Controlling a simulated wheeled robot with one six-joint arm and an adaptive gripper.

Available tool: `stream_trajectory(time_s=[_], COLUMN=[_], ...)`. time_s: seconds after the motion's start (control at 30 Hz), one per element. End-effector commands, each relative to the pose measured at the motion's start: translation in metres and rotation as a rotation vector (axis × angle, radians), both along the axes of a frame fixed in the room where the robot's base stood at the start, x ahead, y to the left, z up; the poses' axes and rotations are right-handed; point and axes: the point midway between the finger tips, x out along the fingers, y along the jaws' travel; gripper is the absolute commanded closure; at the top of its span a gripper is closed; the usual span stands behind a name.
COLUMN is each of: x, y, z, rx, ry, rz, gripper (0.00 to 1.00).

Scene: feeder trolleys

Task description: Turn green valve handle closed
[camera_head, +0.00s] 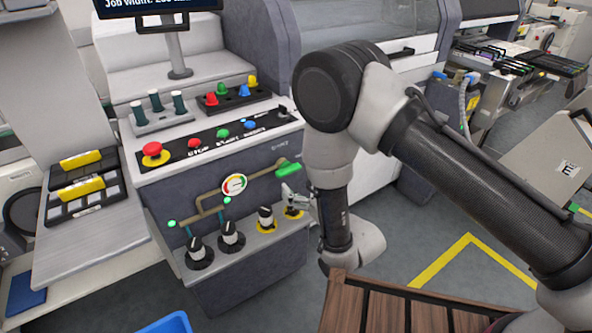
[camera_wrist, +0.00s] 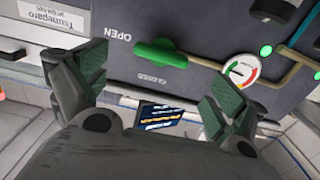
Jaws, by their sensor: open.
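The green valve handle (camera_head: 288,169) sits on the dark front panel of the machine, right of a round gauge (camera_head: 234,184). OPEN is printed left of the hub and CLOSED below the bar. My gripper (camera_head: 297,195) is just below and right of the handle in the head view. In the wrist view its green-padded fingers (camera_wrist: 152,82) are spread wide and empty, with the handle beyond them, apparently untouched.
Black-and-white knobs (camera_head: 232,236) stand on the ledge below the panel. A red emergency button (camera_head: 153,151) and coloured buttons (camera_head: 221,134) are above. A brown slatted surface (camera_head: 378,305) is at the bottom. Open floor with a yellow line (camera_head: 440,262) lies to the right.

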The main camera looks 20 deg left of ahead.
Motion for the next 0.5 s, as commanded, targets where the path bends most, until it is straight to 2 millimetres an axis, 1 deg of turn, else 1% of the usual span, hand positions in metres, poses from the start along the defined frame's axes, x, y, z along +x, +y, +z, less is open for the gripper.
stream_trajectory(time_s=[0.3,0.5], x=[0.033,0.046], y=[0.038,0.054], z=[0.001,0.000], rx=[0.003,0.002], ry=[-0.001,0.001], rz=[0.000,0.000], gripper=[0.04,0.04])
